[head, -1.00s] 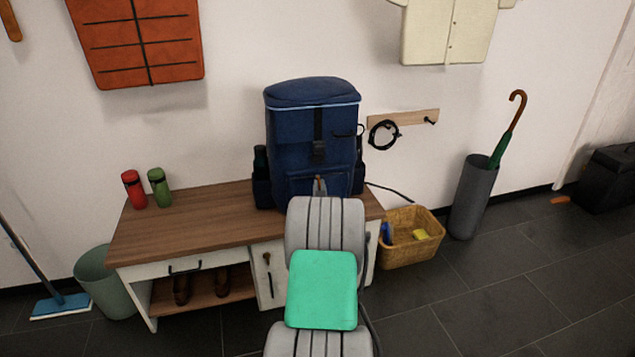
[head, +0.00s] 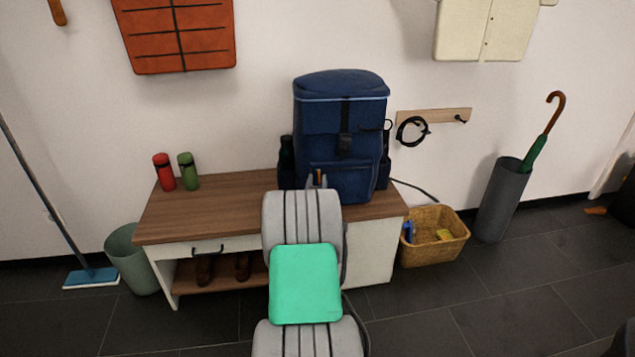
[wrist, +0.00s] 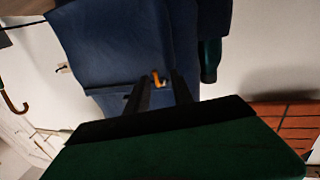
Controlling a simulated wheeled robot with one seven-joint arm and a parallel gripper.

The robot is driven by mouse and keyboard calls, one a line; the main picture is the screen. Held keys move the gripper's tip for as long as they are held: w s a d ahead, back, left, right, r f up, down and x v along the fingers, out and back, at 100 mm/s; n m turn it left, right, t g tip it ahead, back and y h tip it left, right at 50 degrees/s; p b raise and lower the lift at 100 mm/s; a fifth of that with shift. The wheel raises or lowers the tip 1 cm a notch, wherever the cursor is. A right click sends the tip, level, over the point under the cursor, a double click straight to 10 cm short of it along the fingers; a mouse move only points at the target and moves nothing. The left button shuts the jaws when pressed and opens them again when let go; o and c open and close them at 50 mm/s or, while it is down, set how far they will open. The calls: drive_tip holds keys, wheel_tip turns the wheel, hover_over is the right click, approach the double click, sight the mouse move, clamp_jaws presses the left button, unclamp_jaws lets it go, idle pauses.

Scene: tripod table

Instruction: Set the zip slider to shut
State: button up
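The navy backpack (head: 345,120) stands upright on the wooden bench, with a front pocket low on its face. A small orange zip pull (head: 319,177) shows near the pocket's left end in the head view; it also shows in the wrist view (wrist: 158,78). My gripper (head: 317,181) is at the pocket. In the wrist view its two dark fingers (wrist: 161,84) stand apart on either side of the pull, with blue fabric visible between them. I cannot tell whether either finger touches the pull. The slider body and zip teeth are too small to make out.
The bench (head: 215,205) carries a red bottle (head: 164,172) and a green bottle (head: 187,171) at left. A dark bottle (head: 286,155) sits in the backpack's left side pocket. A wicker basket (head: 432,240) stands on the floor right of the bench.

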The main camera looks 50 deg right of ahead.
drive_tip(key=p+v, duration=0.1)
drive_tip(key=v, duration=0.7)
drive_tip(key=shift+p, duration=0.3)
drive_tip(key=shift+d, duration=0.1)
